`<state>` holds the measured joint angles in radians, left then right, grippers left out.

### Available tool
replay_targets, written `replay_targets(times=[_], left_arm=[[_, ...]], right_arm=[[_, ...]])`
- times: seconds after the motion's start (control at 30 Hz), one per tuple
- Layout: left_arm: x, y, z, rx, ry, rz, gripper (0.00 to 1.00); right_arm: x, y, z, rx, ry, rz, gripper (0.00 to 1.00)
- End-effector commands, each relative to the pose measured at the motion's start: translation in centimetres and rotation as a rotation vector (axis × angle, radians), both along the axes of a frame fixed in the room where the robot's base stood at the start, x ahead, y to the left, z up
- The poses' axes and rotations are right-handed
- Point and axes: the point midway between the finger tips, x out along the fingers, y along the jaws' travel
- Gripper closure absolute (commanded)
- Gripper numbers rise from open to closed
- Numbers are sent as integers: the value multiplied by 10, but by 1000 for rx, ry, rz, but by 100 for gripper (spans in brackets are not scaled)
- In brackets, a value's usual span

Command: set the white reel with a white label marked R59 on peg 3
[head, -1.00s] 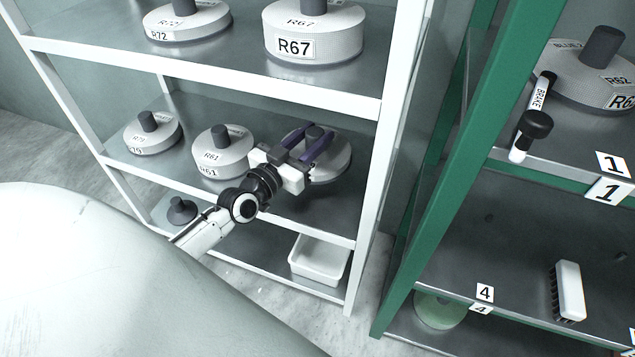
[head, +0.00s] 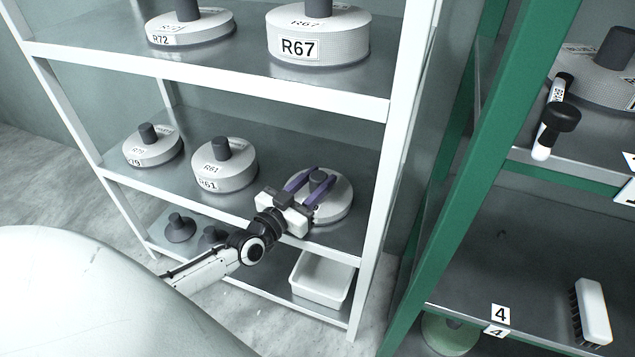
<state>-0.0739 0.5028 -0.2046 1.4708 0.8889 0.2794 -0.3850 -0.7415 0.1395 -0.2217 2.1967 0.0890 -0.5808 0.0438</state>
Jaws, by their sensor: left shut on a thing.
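A white reel (head: 335,207) with a dark core (head: 318,177) is at the right end of the white rack's middle shelf (head: 295,225). My left gripper (head: 318,181) comes over it from the front and is shut on its core. I cannot tell whether the reel touches the shelf or hangs just above it. No label on it is readable, so R59 is not confirmed. Peg 3 is not identifiable; the green rack (head: 440,200) at right shows a 4 plate (head: 500,314). My right gripper is not in view.
Reels R79 (head: 152,152) and R61 (head: 224,175) stand left of the held reel. R72 (head: 190,32) and R67 (head: 325,45) are on the shelf above. A white bin (head: 322,280) sits below. A rack post (head: 385,190) stands close right. A brush (head: 592,310) lies on the green rack.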

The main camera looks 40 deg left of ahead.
Motion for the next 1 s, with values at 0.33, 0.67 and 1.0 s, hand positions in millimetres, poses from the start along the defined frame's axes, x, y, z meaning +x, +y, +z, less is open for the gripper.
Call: replay_targets(times=[0.33,0.67,1.0], left_arm=[[0,0,-2,-1,-1,0,60],[0,0,-2,-1,-1,0,48],[-35,0,4,-1,4,0,48]], right_arm=[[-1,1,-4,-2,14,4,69],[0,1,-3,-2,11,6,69],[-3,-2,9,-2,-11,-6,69]])
